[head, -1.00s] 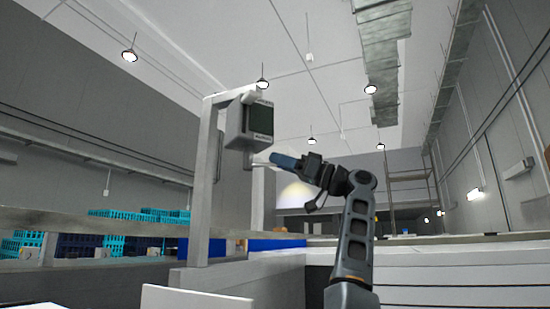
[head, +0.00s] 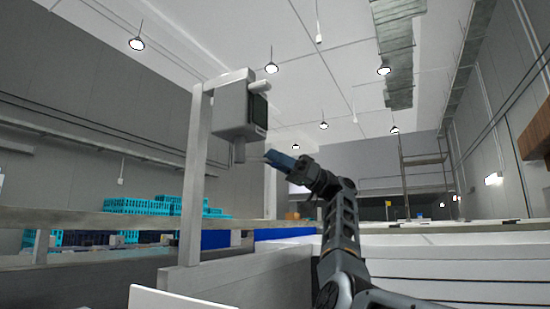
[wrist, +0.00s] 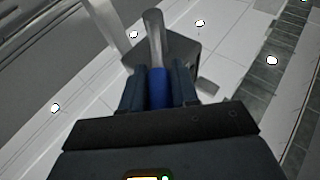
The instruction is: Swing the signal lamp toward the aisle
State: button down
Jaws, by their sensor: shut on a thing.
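The signal lamp (head: 231,109) is a grey box with a dark front face (head: 260,112), hanging from the arm of a pale upright post (head: 196,170). In the head view its dark face points to the right. My gripper (head: 272,158) is just right of and below the lamp. In the wrist view my gripper (wrist: 158,92) is shut on the blue grip of a handle (wrist: 158,90). The handle's bent grey bar (wrist: 153,35) reaches up in front of the lamp (wrist: 182,62).
Stacked turquoise crates (head: 150,206) sit behind the rail at left. A metal scaffold (head: 422,180) stands far back right. Open air surrounds the lamp on its right.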

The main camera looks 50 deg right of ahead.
jog(key=shift+r, duration=0.1)
dwell(0.3)
jog(key=c, duration=0.9)
grip_release()
jog(key=shift+w, duration=0.1)
jog(key=shift+c, duration=0.2)
jog(key=shift+d, duration=0.1)
jog(key=b+v, duration=0.1)
jog(key=v, duration=0.6)
jog(key=shift+d+f+b, duration=0.2)
jog(key=shift+d+b, duration=0.05)
jog(key=shift+b, duration=0.05)
jog(key=shift+s, duration=0.2)
